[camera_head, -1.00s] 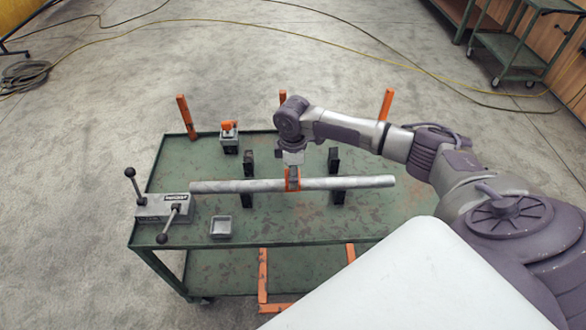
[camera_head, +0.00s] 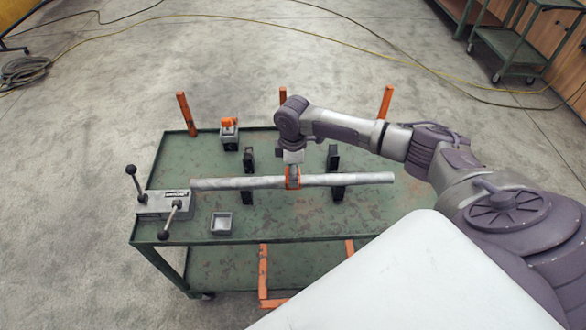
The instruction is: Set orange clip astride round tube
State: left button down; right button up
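The round tube (camera_head: 345,179) is a long grey pipe lying level across two black supports (camera_head: 248,195) (camera_head: 336,192) on the green cart. My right gripper (camera_head: 292,168) points down directly over the clip, at the end of the arm from the right. Its fingers are small and partly hidden, so their opening cannot be made out. My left gripper is out of view.
A grey vise with black-knobbed levers (camera_head: 165,203) stands at the tube's left end. A small grey tray (camera_head: 221,223) lies in front. A small block with an orange top (camera_head: 229,133) stands at the back. Orange posts (camera_head: 187,114) rise at the cart's far edge.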

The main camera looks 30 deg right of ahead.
jog(key=shift+f, duration=0.6)
dwell(0.4)
jog(key=o, duration=1.3)
jog(key=shift+c, duration=0.2)
notch_tip(320, 180, up, 12)
jog(key=shift+r, duration=0.1)
